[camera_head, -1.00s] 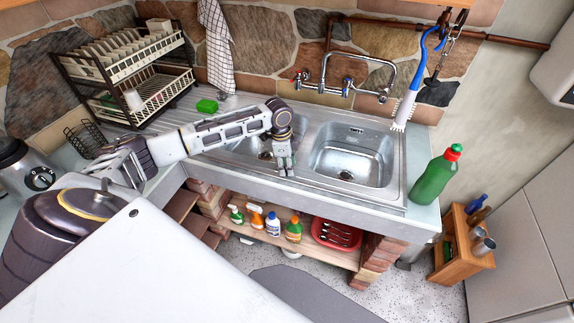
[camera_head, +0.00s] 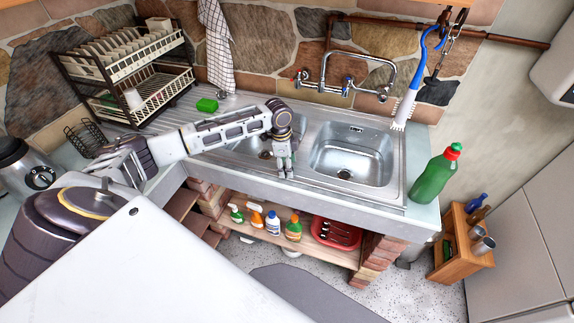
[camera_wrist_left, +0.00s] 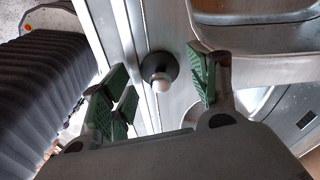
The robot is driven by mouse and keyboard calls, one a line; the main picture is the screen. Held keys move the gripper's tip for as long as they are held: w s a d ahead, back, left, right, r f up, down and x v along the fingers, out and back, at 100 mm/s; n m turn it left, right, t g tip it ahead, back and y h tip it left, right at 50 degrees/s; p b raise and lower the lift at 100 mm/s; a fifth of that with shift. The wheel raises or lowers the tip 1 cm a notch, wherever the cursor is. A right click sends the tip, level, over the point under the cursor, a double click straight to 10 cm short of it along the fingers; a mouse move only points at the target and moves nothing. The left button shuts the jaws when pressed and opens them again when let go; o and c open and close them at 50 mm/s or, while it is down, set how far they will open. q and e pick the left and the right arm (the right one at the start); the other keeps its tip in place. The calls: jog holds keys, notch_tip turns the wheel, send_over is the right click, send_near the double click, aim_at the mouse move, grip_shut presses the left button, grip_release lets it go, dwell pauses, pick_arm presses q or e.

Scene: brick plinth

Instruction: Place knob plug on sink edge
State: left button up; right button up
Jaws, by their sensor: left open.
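The knob plug (camera_wrist_left: 161,72), a dark round disc with a pale knob, shows in the left wrist view on the steel sink edge (camera_wrist_left: 167,22). My left gripper (camera_wrist_left: 155,88) is open above it, its green-padded fingers on either side, apart from the plug. In the head view, my left gripper (camera_head: 285,171) points down at the front edge of the sink (camera_head: 345,191), between the two basins, and the plug cannot be made out there. My right gripper is not in view.
The right basin (camera_head: 350,160) is empty, with a tap (camera_head: 345,85) behind it. A green bottle (camera_head: 436,175) stands right of the sink. A dish rack (camera_head: 125,70) and green sponge (camera_head: 207,105) are at the left. A brush (camera_head: 408,105) hangs above the right side.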

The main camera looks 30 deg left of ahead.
pick_arm(q)
notch_tip(320, 180, up, 12)
jog(key=a+b, duration=0.1)
jog(key=shift+s+a, duration=0.15)
jog(key=shift+s, duration=0.15)
dwell(0.4)
